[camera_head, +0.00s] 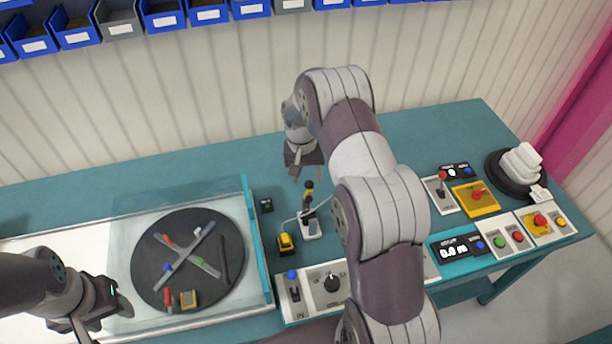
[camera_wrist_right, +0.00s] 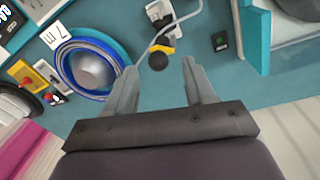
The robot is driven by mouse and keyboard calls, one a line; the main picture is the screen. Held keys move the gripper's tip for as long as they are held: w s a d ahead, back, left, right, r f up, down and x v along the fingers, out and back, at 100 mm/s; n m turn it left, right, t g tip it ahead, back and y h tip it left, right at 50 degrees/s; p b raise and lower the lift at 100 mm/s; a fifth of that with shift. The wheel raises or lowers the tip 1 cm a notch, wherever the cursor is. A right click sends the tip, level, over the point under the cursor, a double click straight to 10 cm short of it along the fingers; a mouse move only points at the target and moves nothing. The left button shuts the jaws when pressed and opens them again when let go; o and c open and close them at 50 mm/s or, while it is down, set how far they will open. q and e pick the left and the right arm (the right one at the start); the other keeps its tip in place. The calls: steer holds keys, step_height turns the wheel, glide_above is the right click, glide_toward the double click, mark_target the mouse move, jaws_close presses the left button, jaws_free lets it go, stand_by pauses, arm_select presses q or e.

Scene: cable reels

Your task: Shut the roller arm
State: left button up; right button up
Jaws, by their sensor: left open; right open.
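The roller arm (camera_head: 309,197), a small upright lever with a black knob and yellow parts, stands on a white base on the bench, with a grey cable passing by it. In the right wrist view its black knob (camera_wrist_right: 158,61) shows between the fingertips, but I cannot tell the depth gap. My right gripper (camera_head: 306,172) is open and empty, just behind and above the roller arm in the head view; its fingers also show in the right wrist view (camera_wrist_right: 160,72). My left gripper (camera_head: 108,322) is open and empty at the lower left, beside the turntable.
A dark turntable (camera_head: 223,238) with a coloured cross sits left behind a clear panel (camera_head: 258,240). A blue reel (camera_wrist_right: 62,62) is hidden by my right arm in the head view. Control panels (camera_head: 463,243) fill the right.

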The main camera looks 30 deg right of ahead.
mark_target(309, 182)
steer(key=shift+d+f+p, duration=0.15)
steer(key=shift+f, duration=0.65)
steer(key=shift+d+f+p, duration=0.15)
steer(key=shift+f, duration=0.6)
arm_select(q)
steer(key=shift+d+r, duration=0.15)
steer(key=shift+r, duration=0.4)
arm_select(e)
steer(key=shift+a, duration=0.1)
